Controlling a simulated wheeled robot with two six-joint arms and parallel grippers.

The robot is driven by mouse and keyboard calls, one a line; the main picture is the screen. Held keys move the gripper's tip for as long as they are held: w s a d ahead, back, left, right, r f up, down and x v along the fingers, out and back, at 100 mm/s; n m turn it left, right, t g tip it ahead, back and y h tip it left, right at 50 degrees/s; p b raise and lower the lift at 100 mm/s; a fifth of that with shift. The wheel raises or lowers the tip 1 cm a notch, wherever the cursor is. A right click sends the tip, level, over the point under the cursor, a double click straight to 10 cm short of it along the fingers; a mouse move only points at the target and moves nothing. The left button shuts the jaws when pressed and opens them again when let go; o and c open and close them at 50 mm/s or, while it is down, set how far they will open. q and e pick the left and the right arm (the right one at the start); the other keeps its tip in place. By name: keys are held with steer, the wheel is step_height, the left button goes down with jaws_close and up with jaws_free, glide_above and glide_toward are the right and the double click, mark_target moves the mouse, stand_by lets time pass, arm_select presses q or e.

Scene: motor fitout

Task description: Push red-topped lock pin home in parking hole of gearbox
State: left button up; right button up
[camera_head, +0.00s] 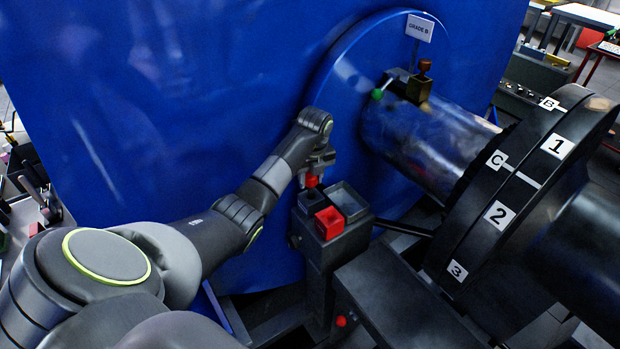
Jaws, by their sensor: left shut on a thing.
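My left gripper (314,172) reaches in from the left and points down over a dark holder. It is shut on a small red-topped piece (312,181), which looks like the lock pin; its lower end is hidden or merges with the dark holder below. I cannot tell whether it is in a hole. The dark holder (330,258) has open square compartments, one with a red block (329,222) in its front part. I cannot make out which part is the gearbox or its parking hole. My right gripper is not in view.
A large blue housing (200,60) stands behind. A metal shaft (425,140) runs right to black coupling discs (520,190) labelled B, C, 1, 2 and 3. A red ball (341,321) is low in front.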

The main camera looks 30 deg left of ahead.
arm_select(q)
steer(key=shift+w+d+r+p, duration=0.15)
steer(key=shift+r+p, duration=0.7)
steer(key=shift+r, duration=0.5)
stand_by(0.8)
steer(key=shift+s+f+b, duration=0.2)
steer(key=shift+f+b, duration=1.25)
steer(key=shift+f, duration=0.55)
steer(key=o, duration=1.1)
steer(key=shift+o, duration=0.2)
